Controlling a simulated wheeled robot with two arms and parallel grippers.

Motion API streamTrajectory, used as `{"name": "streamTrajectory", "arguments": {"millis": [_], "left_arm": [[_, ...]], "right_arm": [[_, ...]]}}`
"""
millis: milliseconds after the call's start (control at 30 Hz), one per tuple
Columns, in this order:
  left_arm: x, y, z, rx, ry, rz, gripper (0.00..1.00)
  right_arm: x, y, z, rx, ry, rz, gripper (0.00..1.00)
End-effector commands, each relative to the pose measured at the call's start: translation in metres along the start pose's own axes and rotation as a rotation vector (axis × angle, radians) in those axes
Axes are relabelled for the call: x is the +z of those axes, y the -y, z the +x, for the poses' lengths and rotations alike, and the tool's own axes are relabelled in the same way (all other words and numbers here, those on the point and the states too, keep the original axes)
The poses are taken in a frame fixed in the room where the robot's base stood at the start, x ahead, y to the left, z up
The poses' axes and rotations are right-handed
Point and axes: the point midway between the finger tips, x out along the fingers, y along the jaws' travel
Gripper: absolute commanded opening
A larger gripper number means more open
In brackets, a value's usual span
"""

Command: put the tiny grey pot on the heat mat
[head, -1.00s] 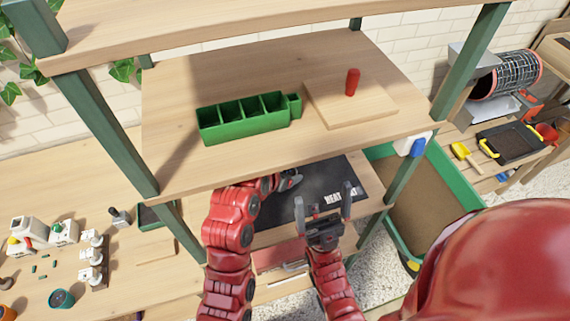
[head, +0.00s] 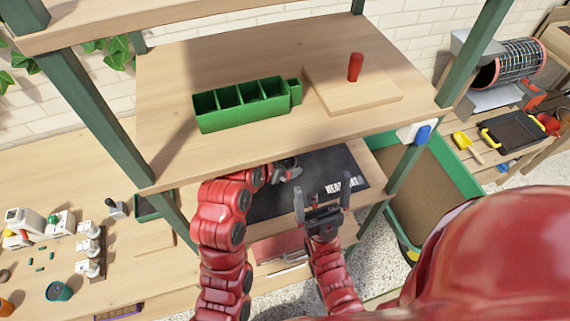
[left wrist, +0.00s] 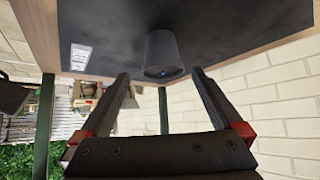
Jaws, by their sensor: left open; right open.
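The tiny grey pot (left wrist: 163,54) stands on the dark heat mat (left wrist: 235,25) in the left wrist view, which shows the scene upside down. The pot is upright, its narrow base against the mat. My left gripper (left wrist: 161,78) is open, its fingers apart on either side of the pot's rim and not visibly touching it. In the head view my left gripper (head: 290,169) is over the heat mat (head: 317,165), partly under the upper shelf; the pot is hidden there. My right gripper (head: 322,200) is open and empty in front of the mat.
The upper shelf (head: 220,60) overhangs the mat and bears a green divided planter (head: 240,104) and a board (head: 325,95) with a red handle. A green shelf post (head: 410,165) stands at the right.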

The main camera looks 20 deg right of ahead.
Motion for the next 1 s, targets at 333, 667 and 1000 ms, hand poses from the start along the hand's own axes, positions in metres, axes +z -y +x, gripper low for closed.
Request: {"name": "streamTrajectory", "arguments": {"millis": [333, 667, 1000], "left_arm": [[-0.001, 0.001, -0.040, -0.003, -0.005, -0.001, 1.00], [0.000, 0.000, -0.043, -0.001, 0.000, -0.001, 1.00], [0.000, 0.000, -0.043, 0.000, -0.001, 0.000, 1.00]], "right_arm": [[0.002, 0.001, -0.012, 0.000, 0.000, 0.000, 1.00], [0.002, 0.001, -0.012, 0.000, 0.000, 0.000, 1.00], [0.002, 0.001, -0.012, 0.000, 0.000, 0.000, 1.00]]}}
